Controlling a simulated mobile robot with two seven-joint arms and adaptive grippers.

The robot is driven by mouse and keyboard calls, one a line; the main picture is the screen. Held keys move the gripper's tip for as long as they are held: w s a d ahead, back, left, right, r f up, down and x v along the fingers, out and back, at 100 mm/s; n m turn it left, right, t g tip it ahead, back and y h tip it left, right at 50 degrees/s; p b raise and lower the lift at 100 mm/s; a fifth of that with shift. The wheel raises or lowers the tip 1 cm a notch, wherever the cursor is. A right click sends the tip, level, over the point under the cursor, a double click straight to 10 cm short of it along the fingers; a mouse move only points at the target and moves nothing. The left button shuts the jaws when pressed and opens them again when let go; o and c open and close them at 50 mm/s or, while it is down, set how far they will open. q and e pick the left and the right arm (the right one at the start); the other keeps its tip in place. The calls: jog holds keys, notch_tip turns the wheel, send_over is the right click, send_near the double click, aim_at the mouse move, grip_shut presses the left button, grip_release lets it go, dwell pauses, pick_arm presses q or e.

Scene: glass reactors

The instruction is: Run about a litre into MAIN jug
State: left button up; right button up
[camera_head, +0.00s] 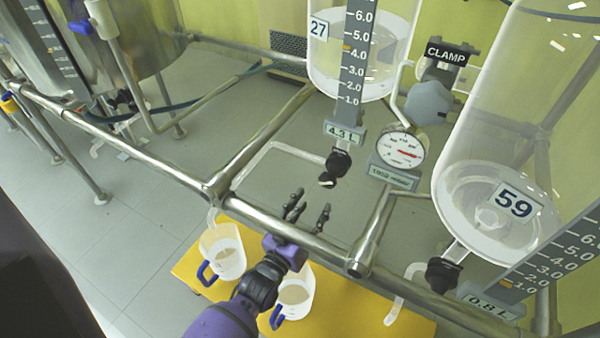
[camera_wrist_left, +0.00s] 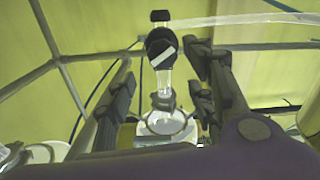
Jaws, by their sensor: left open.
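My left gripper (camera_head: 308,210) is open and empty in the head view, below and left of the black tap (camera_head: 340,162) under vessel 27 (camera_head: 385,75). In the left wrist view, the black tap with a white stripe (camera_wrist_left: 162,50) shows between and beyond the open fingers (camera_wrist_left: 160,85). The small display under vessel 27 reads 4.3 L. Two clear jugs with blue handles, one at left (camera_head: 224,256) and one at right (camera_head: 296,291), stand below the rail. My left arm partly covers the right jug. No MAIN label is readable. My right gripper is out of view.
The jugs stand on a yellow platform (camera_head: 345,310). A steel rail (camera_head: 150,165) crosses in front of the vessels. A round gauge (camera_head: 400,150) and a CLAMP label (camera_head: 451,52) are right of the tap. Vessel 59 (camera_head: 500,205) stands at right, its display reading 0.8 L.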

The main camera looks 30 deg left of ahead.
aim_at(328, 184)
pick_arm(q)
jog(key=w, duration=0.6)
jog(key=shift+w+d+b, duration=0.1)
jog(key=shift+d+b, duration=0.1)
jog(key=shift+b, duration=0.15)
jog(key=shift+w, duration=0.65)
jog(key=shift+r, duration=0.1)
jog(key=shift+c, duration=0.8)
jog(key=c, duration=0.9)
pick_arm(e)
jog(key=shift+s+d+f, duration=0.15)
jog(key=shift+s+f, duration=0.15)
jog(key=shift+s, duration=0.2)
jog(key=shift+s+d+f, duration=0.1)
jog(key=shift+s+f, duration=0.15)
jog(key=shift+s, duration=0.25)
pick_arm(q)
jog(key=shift+m, duration=0.4)
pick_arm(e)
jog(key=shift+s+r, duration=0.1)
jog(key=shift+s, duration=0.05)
